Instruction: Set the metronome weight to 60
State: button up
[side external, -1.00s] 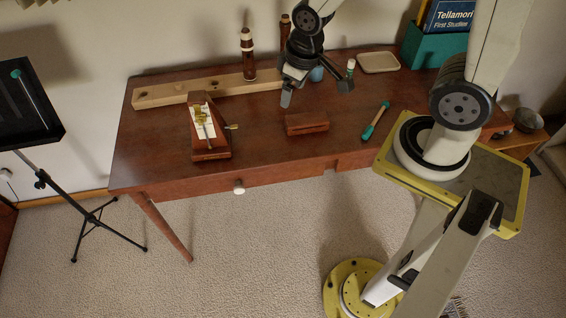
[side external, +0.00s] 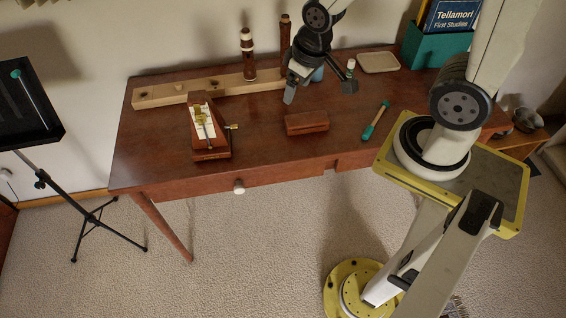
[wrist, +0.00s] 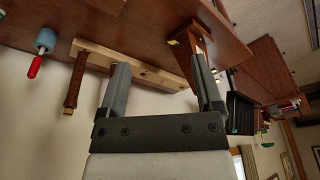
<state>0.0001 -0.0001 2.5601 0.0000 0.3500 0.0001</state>
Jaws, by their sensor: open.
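The metronome (side external: 210,145) is a reddish-brown wooden case standing on the left part of the desk. Its front shows a white scale (side external: 203,133) with a brass-coloured weight (side external: 200,119) near the upper part. The number at the weight is too small to read. In the wrist view the metronome (wrist: 190,38) shows partly behind a finger. My gripper (side external: 319,90) is open and empty, above the back middle of the desk, to the right of the metronome and apart from it. In the wrist view the two fingers (wrist: 162,85) are spread wide.
A wooden cover-like block (side external: 307,123) lies mid-desk, with a teal-ended stick (side external: 376,120) to its right. Woodwind joints (side external: 248,55) stand on a pale wooden bar (side external: 150,96) at the back. A tray (side external: 378,62) and a teal book box (side external: 432,45) are at back right.

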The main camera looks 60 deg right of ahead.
jog(key=shift+c, duration=0.2)
jog(key=c, duration=0.4)
jog(key=w+a+f+n+g+h, duration=0.1)
jog(key=w+a+f+n+h, duration=0.3)
jog(key=n, duration=0.4)
jog(key=w+a+f+n+g+h, duration=0.1)
jog(key=w+a+f+n+h, duration=0.1)
jog(key=w+f+n+h, duration=0.35)
jog(key=w+a+f+n+t+h, duration=0.1)
jog(key=a+n+t, duration=0.2)
jog(key=a+n, duration=0.1)
jog(key=w+a+f+n+t+h, duration=0.1)
jog(key=w+a+n+t, duration=0.1)
jog(key=a+n+t, duration=0.2)
jog(key=w+a+f+n+t+h, duration=0.1)
jog(key=a+n+t+h, duration=0.1)
jog(key=a+n+t, duration=0.2)
jog(key=shift+w+a+n, duration=0.1)
jog(key=shift+w+n, duration=0.15)
jog(key=shift+n, duration=0.2)
